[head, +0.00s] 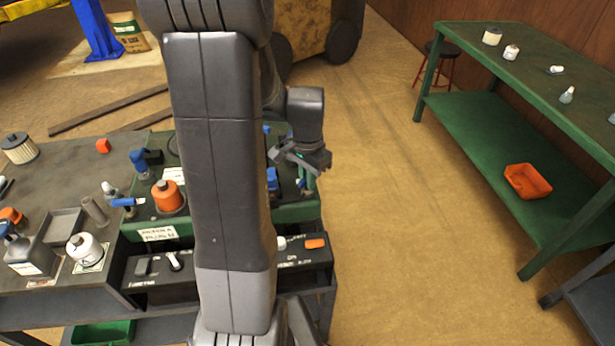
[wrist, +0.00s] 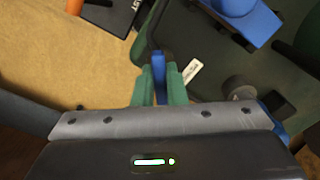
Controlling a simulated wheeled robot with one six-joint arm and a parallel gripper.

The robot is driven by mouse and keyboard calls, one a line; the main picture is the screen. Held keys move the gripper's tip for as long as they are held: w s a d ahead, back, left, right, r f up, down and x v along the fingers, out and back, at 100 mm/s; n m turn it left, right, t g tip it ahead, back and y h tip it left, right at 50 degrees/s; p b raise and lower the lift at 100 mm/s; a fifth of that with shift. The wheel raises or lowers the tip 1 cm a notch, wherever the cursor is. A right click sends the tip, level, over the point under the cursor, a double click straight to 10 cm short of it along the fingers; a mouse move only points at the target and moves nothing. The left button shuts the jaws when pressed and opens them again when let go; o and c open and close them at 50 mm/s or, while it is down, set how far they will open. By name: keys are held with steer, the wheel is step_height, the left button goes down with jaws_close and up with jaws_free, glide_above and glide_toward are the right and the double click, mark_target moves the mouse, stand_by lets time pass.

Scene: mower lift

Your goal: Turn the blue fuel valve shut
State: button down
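My gripper (head: 312,181) is at the right end of the green housing (head: 300,213), pointing down. In the wrist view its two green fingers (wrist: 160,88) stand close on either side of a narrow blue handle (wrist: 159,66), which I take for the fuel valve's. The fingers appear to touch it on both sides, so the gripper looks shut on it. In the head view a small blue part (head: 300,183) shows beside the fingers. A larger blue part (head: 272,179) stands just left of them. My arm hides the middle of the housing.
An orange knob (head: 168,196) and a blue lever (head: 125,202) are left of my arm. A control panel (head: 305,262) with an orange switch (head: 315,243) is in front. The floor to the right is clear, up to a green bench (head: 500,118) with an orange bin (head: 527,181).

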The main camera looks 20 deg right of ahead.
steer(key=shift+m, duration=0.3)
steer(key=m, duration=0.3)
steer(key=shift+m, duration=1.9)
steer(key=c, duration=1.5)
jaws_free()
steer(key=shift+o, duration=0.2)
steer(key=shift+r, duration=0.15)
